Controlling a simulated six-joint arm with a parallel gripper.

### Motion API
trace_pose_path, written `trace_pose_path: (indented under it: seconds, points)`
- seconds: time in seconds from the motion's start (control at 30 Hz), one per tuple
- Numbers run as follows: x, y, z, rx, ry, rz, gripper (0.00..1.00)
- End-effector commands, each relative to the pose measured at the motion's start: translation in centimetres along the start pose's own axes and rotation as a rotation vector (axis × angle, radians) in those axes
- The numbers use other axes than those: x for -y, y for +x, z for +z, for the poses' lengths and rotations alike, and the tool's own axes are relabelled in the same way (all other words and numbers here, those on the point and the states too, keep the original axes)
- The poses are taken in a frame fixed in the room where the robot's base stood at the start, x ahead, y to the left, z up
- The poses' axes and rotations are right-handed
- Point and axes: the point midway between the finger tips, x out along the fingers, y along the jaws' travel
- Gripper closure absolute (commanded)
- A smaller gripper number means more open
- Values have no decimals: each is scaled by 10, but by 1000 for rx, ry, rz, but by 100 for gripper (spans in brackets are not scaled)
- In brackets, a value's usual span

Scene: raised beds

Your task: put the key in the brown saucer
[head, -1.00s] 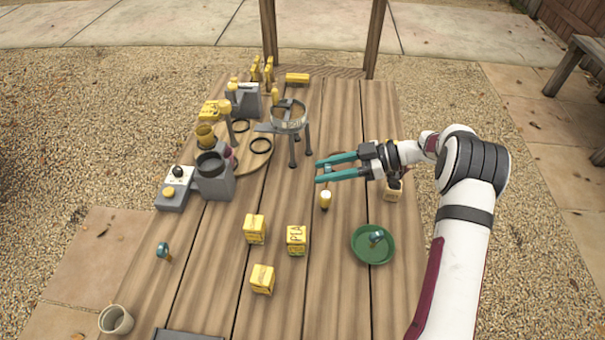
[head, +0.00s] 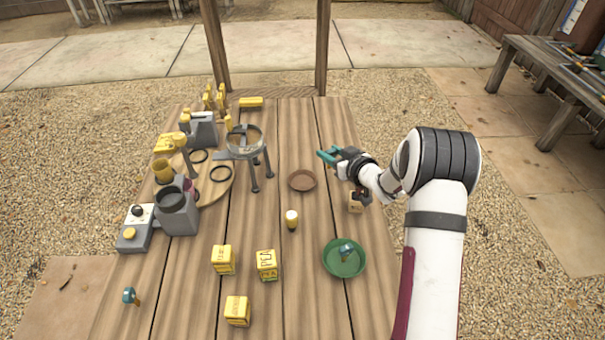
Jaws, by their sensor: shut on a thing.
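The brown saucer (head: 302,180) lies on the planks right of the middle, and no key shows in it. My gripper (head: 326,157) has teal fingers and is just beyond and to the right of the saucer in the picture, apart from it. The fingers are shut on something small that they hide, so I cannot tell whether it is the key. I see no key elsewhere for certain. A small teal-headed item (head: 346,250) rests in the green saucer (head: 330,268), and a similar one (head: 130,296) stands at the front left.
A tripod ring stand (head: 254,172) is left of the saucer. A yellow-topped peg (head: 291,219) stands in front, and a wooden block (head: 356,203) is near my arm. Several yellow cubes (head: 267,265) stand nearer. Grey equipment (head: 177,215) fills the left side.

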Motion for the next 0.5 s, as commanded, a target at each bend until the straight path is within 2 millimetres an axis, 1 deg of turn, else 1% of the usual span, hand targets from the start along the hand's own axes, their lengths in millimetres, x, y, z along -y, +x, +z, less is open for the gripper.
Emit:
trace_pose_path:
  seconds: [0.03, 0.1, 0.2, 0.33, 0.5]
  points:
    - [13, 16, 6, 3, 0, -6, 100]
    - [28, 36, 11, 2, -1, -6, 100]
    - [43, 58, 17, 1, -2, -5, 100]
    - [52, 72, 23, 1, -1, -4, 100]
    - [52, 86, 53, 2, 1, -3, 100]
